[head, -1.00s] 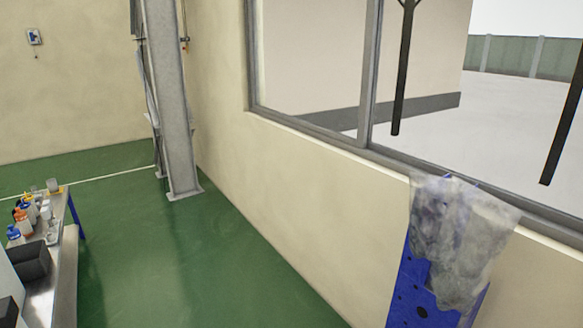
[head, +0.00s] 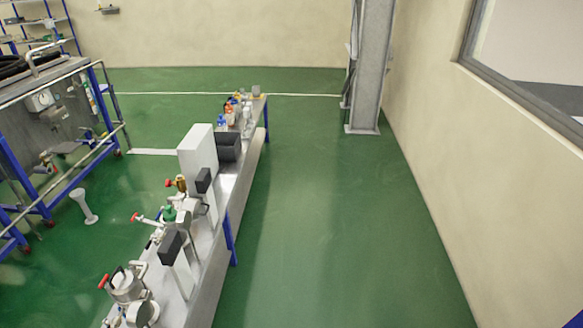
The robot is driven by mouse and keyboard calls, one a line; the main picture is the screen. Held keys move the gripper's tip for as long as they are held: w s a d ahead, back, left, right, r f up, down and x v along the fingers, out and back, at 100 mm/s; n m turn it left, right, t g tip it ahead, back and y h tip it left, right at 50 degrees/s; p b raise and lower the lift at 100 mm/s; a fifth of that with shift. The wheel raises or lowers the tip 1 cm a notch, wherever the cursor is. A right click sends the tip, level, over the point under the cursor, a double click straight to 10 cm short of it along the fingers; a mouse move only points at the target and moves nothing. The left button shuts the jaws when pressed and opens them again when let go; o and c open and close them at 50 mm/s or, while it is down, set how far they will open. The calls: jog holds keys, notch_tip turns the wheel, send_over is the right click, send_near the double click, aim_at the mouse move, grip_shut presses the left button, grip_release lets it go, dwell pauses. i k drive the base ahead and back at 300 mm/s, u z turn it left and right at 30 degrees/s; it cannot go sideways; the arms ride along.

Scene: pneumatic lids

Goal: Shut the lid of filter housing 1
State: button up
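A long metal bench (head: 225,190) carries the fittings. At its near end stands a metal pot-like housing (head: 125,285) with a red-handled valve (head: 103,281) at its left. Farther along is a second group with a red-handled valve (head: 135,217) and a green part (head: 169,213). No label is readable, so I cannot tell which is filter housing 1. Whether a lid stands open is too small to tell. A round grey part (head: 140,313) is cut by the bottom edge. My gripper is not in view.
Dark blocks (head: 170,246), a white box (head: 198,152) and bottles (head: 230,114) stand on the bench. A blue-framed rig (head: 60,120) is at left, with a white stand (head: 83,206) on the floor. The green floor (head: 330,230) right of the bench is clear up to the wall.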

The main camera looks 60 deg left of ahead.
aim_at(194, 205)
jog(key=u, duration=2.75)
jog(key=i, duration=0.5)
jog(key=k, duration=0.65)
jog(key=z, duration=0.05)
